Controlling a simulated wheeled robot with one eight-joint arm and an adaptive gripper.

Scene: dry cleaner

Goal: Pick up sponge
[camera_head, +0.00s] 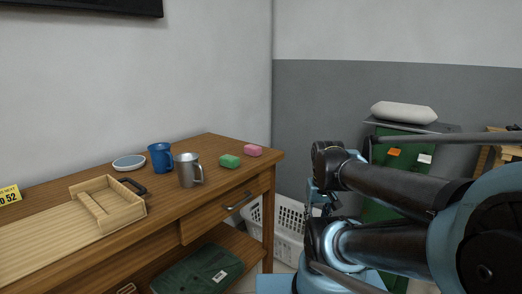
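Two small blocks lie near the right end of the wooden desk: a green one (229,161) and, behind it to the right, a pink one (252,151). Either could be the sponge; I cannot tell which from this view. They lie apart from each other, with nothing on top of them. My arm, black and light blue, fills the right side of the view, to the right of the desk and away from both blocks. I cannot make out my gripper's fingers.
The wooden desk (158,216) also holds a grey metal mug (187,171), a blue mug (160,157), a small dish (129,163) and a wooden tray (127,222). A white basket (287,222) stands beyond the desk. A green cabinet (399,146) bears a pale cushion (404,112).

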